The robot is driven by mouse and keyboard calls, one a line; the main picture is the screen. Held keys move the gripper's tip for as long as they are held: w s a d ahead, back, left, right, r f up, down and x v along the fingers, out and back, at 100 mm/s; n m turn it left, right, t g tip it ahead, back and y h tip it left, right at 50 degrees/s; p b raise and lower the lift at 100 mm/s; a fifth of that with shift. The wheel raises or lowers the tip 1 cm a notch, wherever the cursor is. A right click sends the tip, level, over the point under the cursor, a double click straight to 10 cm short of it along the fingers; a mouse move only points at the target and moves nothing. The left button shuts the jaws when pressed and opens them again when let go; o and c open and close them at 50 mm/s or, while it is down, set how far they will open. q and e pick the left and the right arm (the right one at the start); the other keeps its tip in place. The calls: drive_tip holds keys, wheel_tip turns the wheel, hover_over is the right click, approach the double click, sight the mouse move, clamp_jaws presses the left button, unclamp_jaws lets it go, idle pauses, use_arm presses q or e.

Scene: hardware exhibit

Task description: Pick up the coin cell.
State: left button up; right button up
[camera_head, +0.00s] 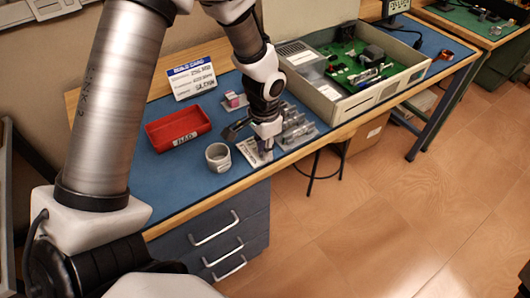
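I cannot pick out a coin cell for certain in the head view; it may be too small or hidden by my gripper. My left gripper (264,148) points down over the blue mat, near the table's front edge. Its fingertips are beside or over a pale printed card (252,153). The fingers are small and dark, and whether they are open or shut is unclear. A clear blister-like tray (298,127) with grey items lies just right of the gripper. My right gripper is not in view.
A grey cup (218,157) stands left of the gripper, with a red bin (178,128) behind it. A white sign (192,78) and a small pink item (235,100) are farther back. A large beige case (352,103) with a green interior stands right. Blue mat (175,185) is free at front left.

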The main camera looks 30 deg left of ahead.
use_arm(q)
drive_tip(key=shift+s, duration=0.2)
drive_tip(key=shift+c, duration=1.2)
clamp_jaws()
drive_tip(key=shift+w, duration=0.1)
drive_tip(key=shift+r, duration=0.1)
